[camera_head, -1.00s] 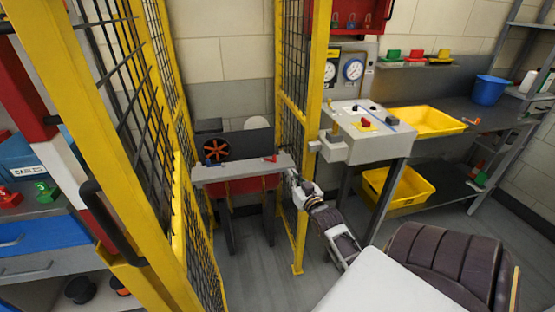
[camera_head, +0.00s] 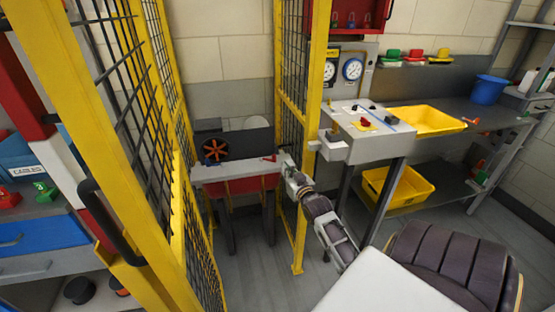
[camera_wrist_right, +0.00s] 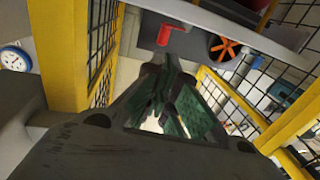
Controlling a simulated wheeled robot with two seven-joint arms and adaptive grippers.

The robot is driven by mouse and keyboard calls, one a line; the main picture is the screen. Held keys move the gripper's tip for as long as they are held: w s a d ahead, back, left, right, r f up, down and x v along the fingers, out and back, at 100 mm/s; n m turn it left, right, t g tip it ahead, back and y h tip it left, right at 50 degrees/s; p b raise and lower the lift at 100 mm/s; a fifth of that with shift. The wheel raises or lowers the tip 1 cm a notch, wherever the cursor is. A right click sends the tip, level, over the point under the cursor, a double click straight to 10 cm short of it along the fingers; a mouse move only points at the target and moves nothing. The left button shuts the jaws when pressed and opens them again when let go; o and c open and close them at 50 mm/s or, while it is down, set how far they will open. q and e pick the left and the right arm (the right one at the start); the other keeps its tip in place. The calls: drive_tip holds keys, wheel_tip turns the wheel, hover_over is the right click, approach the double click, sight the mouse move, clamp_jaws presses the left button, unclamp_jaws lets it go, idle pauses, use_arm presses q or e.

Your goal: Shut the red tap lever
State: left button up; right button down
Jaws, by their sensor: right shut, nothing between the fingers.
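The red tap lever (camera_head: 269,158) sits at the right end of the grey bench top inside the yellow-framed cage. In the right wrist view the red lever (camera_wrist_right: 172,33) shows near the top, just beyond my fingertips. My right gripper (camera_head: 285,160) reaches in through the cage opening and is beside the lever, to its right. In the wrist view its fingers (camera_wrist_right: 163,75) are closed together with nothing between them. I cannot tell whether they touch the lever. My left gripper is not in view.
An orange handwheel (camera_head: 215,148) stands on the bench left of the lever. A yellow cage post (camera_head: 309,140) rises close beside my right arm. A grey control box (camera_head: 370,135) stands right of the post. A yellow tray (camera_head: 425,121) is further right.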

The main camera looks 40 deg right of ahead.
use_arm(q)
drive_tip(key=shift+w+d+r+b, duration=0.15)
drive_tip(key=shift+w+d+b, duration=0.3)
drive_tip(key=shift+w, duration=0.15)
use_arm(e)
drive_tip(key=x, duration=0.9)
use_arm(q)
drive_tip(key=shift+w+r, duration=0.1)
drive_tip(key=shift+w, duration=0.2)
use_arm(e)
drive_tip(key=shift+d, duration=0.1)
